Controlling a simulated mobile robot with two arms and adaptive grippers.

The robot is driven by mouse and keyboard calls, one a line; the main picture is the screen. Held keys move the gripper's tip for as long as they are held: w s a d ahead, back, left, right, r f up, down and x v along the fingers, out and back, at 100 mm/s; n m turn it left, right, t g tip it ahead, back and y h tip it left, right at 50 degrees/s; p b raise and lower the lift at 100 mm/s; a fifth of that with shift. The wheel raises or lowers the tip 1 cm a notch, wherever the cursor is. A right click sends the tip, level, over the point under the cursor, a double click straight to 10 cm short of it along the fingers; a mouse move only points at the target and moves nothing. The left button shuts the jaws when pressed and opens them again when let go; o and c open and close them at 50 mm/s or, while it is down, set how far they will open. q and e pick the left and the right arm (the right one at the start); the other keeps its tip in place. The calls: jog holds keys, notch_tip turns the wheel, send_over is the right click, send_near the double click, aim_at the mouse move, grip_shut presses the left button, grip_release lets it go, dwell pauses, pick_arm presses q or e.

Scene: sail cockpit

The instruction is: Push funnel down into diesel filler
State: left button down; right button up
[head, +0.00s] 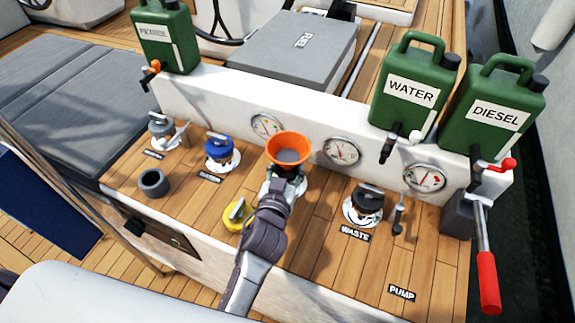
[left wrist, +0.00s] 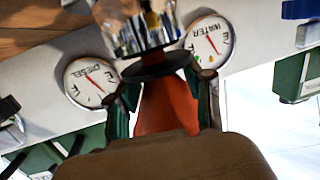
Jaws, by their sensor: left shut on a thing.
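The orange funnel (head: 288,147) stands bowl up on the wooden top, over a pale ringed fitting (head: 301,188) mostly hidden by my arm and gripper. My left gripper (head: 286,172) is shut on the funnel below its bowl. In the left wrist view the funnel's orange cone (left wrist: 165,105) lies between the dark green fingers (left wrist: 165,92). A dark collar and a shiny metal part (left wrist: 135,25) show at its narrow end. I cannot tell how deep the spout sits. No label for the diesel filler is readable. My right gripper is not in view.
A yellow cap (head: 237,216) lies left of my wrist. A blue cap (head: 221,152) and the waste fitting (head: 364,205) flank the funnel. Gauges (head: 342,151) line the wall behind. Green water (head: 412,88) and diesel (head: 494,108) cans stand above. A red pump handle (head: 488,280) is at right.

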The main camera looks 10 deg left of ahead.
pick_arm(q)
jog(key=shift+d+f+b, duration=0.1)
jog(key=shift+f+b, duration=0.25)
jog(key=shift+f, duration=0.1)
jog(key=shift+r, duration=0.15)
jog(key=shift+r+p, duration=0.7)
jog(key=shift+p, duration=0.15)
